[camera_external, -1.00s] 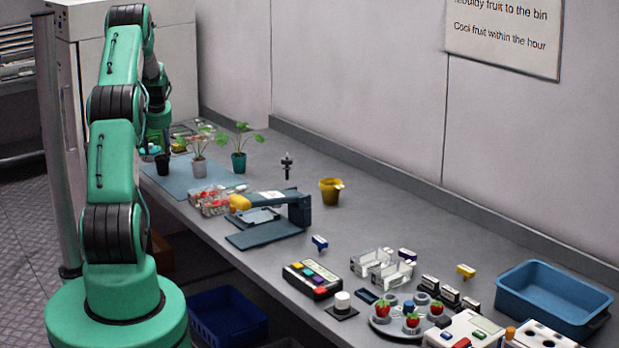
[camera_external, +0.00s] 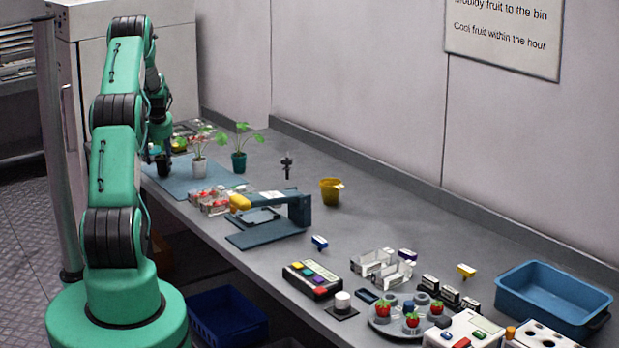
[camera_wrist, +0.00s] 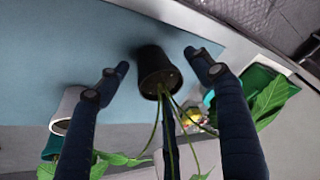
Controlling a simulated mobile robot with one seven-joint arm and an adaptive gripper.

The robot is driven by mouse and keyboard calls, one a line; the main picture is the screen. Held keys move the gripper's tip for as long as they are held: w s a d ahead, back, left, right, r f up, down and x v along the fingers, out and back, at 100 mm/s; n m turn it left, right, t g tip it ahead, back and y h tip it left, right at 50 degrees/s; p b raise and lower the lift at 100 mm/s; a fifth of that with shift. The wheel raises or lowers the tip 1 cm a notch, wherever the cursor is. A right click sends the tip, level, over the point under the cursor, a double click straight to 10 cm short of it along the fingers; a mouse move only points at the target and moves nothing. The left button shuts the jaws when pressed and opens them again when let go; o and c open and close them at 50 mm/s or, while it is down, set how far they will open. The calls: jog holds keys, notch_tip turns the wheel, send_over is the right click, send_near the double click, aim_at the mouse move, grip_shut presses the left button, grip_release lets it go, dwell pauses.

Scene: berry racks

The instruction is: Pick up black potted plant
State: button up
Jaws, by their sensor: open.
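The black potted plant (camera_wrist: 156,68) is between the two open fingers of my gripper (camera_wrist: 160,75) in the wrist view. Its pot sits on the blue mat and its green stems run toward the bottom of that view. I see a gap on both sides of the pot, so the fingers do not visibly touch it. In the external view the black pot (camera_external: 163,166) is at the far left end of the bench, with my gripper (camera_external: 158,155) right at it. My arm hides most of its leaves there.
A white-potted plant (camera_external: 199,168) and a teal-potted plant (camera_external: 239,162) stand close to the right. The blue mat (camera_external: 180,185) lies under the pots. Berry boxes (camera_external: 210,199) and a blue-yellow device (camera_external: 298,207) are nearer. The bench's front edge is close by.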

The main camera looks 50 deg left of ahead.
aim_at(162, 156)
jog(key=shift+c, duration=0.2)
jog(key=c, duration=1.2)
jog(key=shift+r, duration=0.85)
notch_tip(162, 156, up, 2)
jog(key=shift+r+p, duration=0.2)
jog(key=shift+p, duration=0.35)
jog(key=s+d+p, duration=0.1)
jog(key=s+d, duration=0.7)
jog(key=d, duration=0.5)
jog(key=shift+d+r+p, duration=0.3)
jog(key=shift+r, duration=0.15)
jog(key=shift+s, duration=0.1)
